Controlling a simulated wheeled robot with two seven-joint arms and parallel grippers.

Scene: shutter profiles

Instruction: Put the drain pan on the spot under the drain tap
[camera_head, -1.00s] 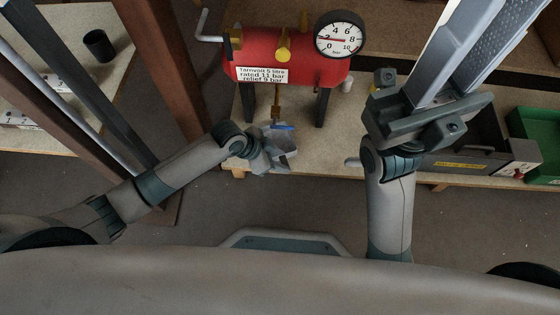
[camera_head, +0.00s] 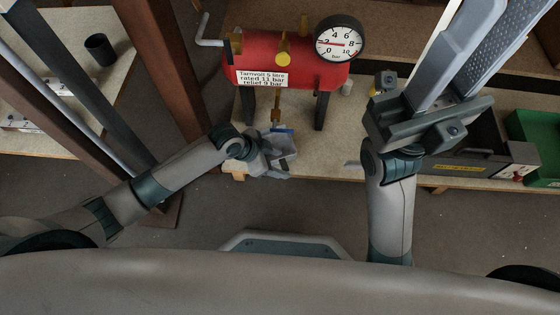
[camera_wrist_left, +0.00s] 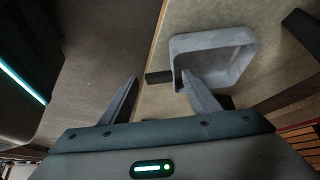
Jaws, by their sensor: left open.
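The drain pan is a shallow grey tray (camera_wrist_left: 214,38) with a dark tab (camera_wrist_left: 159,77) on its near side, on the bench in the left wrist view. My left gripper (camera_wrist_left: 160,80) is open, with its fingers on either side of the tab; one finger overlaps the pan's near wall in the picture. In the head view my left gripper (camera_head: 272,158) is at the bench's front edge and partly covers the pan. The spot is not discernible.
The tank stands on dark legs (camera_head: 320,110) on the bench (camera_head: 340,140) and carries a pressure gauge (camera_head: 340,38). A grey case (camera_head: 480,160) and a green bin (camera_head: 535,140) are at right. A black cup (camera_head: 99,46) stands on the left table. Uprights flank the left arm.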

